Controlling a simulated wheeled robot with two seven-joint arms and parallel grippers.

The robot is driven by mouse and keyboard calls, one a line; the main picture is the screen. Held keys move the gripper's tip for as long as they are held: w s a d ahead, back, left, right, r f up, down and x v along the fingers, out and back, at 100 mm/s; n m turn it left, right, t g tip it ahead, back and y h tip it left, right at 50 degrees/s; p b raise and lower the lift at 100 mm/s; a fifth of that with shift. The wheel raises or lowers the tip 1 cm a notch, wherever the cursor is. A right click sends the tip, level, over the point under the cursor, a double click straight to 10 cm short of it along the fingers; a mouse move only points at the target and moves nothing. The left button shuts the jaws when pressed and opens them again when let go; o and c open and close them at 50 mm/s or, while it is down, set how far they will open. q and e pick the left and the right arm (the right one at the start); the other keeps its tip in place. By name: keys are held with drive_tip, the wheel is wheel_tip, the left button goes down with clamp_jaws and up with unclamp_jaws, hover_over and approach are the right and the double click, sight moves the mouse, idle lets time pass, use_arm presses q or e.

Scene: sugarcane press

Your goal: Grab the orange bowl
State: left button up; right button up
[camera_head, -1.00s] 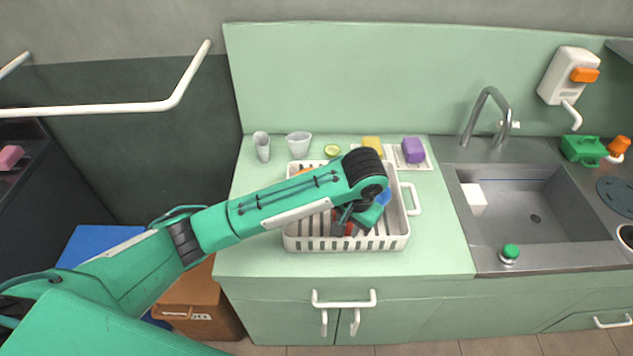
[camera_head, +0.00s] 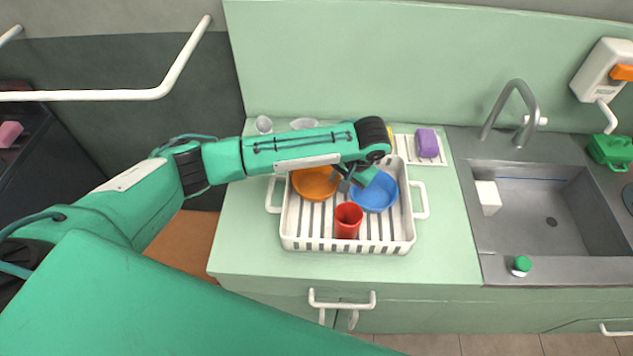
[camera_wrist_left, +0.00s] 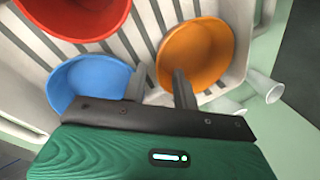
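The orange bowl (camera_head: 316,183) sits in the left back part of the white dish rack (camera_head: 288,240), partly under my left arm. It also shows in the left wrist view (camera_wrist_left: 205,50). My left gripper (camera_head: 352,181) is between the orange bowl and the blue bowl (camera_head: 376,194). In the left wrist view my left gripper (camera_wrist_left: 160,86) is open, with one finger over the inside of the orange bowl and the other outside its rim, by the blue bowl (camera_wrist_left: 88,80). Nothing is visibly gripped. My right gripper is out of view.
A red cup (camera_head: 347,220) stands in the rack in front of the bowls. A cup (camera_head: 264,124) and another (camera_head: 304,123) stand behind it, partly hidden. A purple sponge (camera_head: 427,142) and the sink (camera_head: 535,225) are to the right. The counter right of the rack is clear.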

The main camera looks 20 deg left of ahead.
sight(316, 183)
use_arm(q)
drive_tip(key=shift+s+a+f+p, duration=0.15)
drive_tip(key=shift+a+f+p, duration=0.1)
drive_tip(key=shift+f+p, duration=0.25)
drive_tip(key=x, duration=0.3)
drive_tip(key=shift+s+a+f+p, duration=0.1)
drive_tip(key=shift+f+p, duration=0.2)
drive_tip(key=shift+f, duration=0.3)
drive_tip(key=c, duration=0.6)
clamp_jaws()
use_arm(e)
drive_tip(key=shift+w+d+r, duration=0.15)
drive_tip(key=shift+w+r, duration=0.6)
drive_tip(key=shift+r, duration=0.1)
